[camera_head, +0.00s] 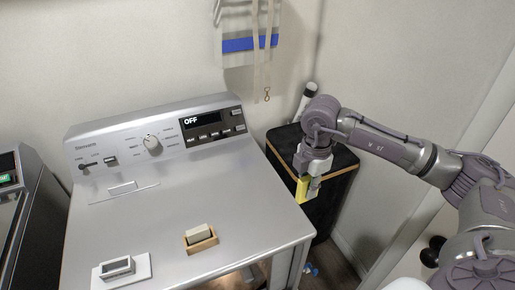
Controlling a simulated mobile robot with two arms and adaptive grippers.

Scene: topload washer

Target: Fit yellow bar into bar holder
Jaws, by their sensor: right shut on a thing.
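My right gripper (311,170) is shut on the yellow bar (303,189). It holds the bar upright off the right edge of the washer top, in front of a black bin. A white plate with a raised hollow frame (138,268) stands at the front left of the washer top. A small wooden tray (203,245) with a cream block (198,231) in it sits near the front middle. I cannot tell for sure which of these two is the bar holder. My left gripper is not in view.
The washer (250,190) has a raised control panel (120,145) along its back, with a dial and a display reading OFF. A black bin (340,160) stands to its right. Strips with a blue band (250,43) hang on the wall. The right part of the washer top is clear.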

